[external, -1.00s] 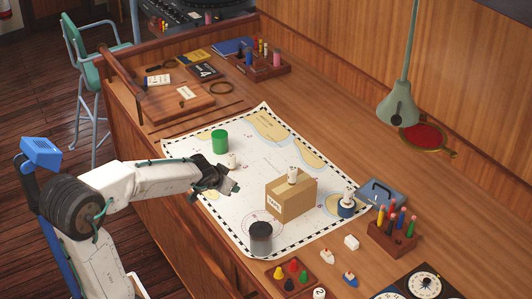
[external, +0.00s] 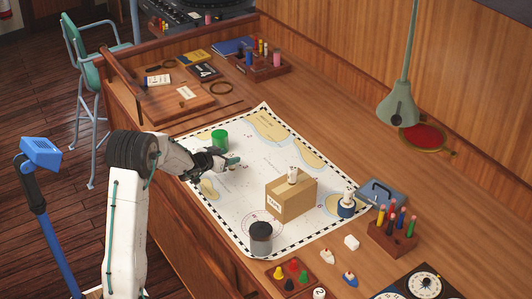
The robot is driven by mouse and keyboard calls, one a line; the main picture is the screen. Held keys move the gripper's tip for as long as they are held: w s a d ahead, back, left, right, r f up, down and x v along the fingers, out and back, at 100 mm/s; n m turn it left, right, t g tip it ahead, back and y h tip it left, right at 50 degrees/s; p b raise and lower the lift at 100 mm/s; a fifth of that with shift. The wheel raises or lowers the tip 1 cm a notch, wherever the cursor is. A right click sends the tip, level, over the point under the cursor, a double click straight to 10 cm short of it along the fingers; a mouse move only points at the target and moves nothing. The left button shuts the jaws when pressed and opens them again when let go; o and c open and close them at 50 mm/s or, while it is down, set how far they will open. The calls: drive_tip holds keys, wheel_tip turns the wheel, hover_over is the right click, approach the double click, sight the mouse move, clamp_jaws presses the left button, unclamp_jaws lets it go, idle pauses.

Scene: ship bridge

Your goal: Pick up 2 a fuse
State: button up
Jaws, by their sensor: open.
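Small white cylinders that look like fuses stand in several places. One (external: 292,175) is on top of a cardboard box (external: 286,203) on the chart. Another (external: 348,196) is upright on a blue round base (external: 346,210) at the chart's right edge. A third (external: 319,293) is at the bottom edge of the view. My gripper (external: 231,161) is open, low over the left part of the chart, just below the green cylinder. It covers the spot where another white cylinder stood, which I cannot make out now.
The green cylinder (external: 220,140) and a dark grey one (external: 261,238) stand on the white chart (external: 235,215). A blue-grey box (external: 382,193), a pen block (external: 392,238) and a tray of coloured pegs (external: 290,275) lie to the right. The upper chart is clear.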

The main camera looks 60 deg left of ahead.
sight(231, 156)
drive_tip(key=x, duration=0.4)
drive_tip(key=shift+w+d+f, duration=0.1)
drive_tip(key=shift+f, duration=0.05)
drive_tip(key=c, duration=1.1)
drive_tip(key=shift+o, duration=0.2)
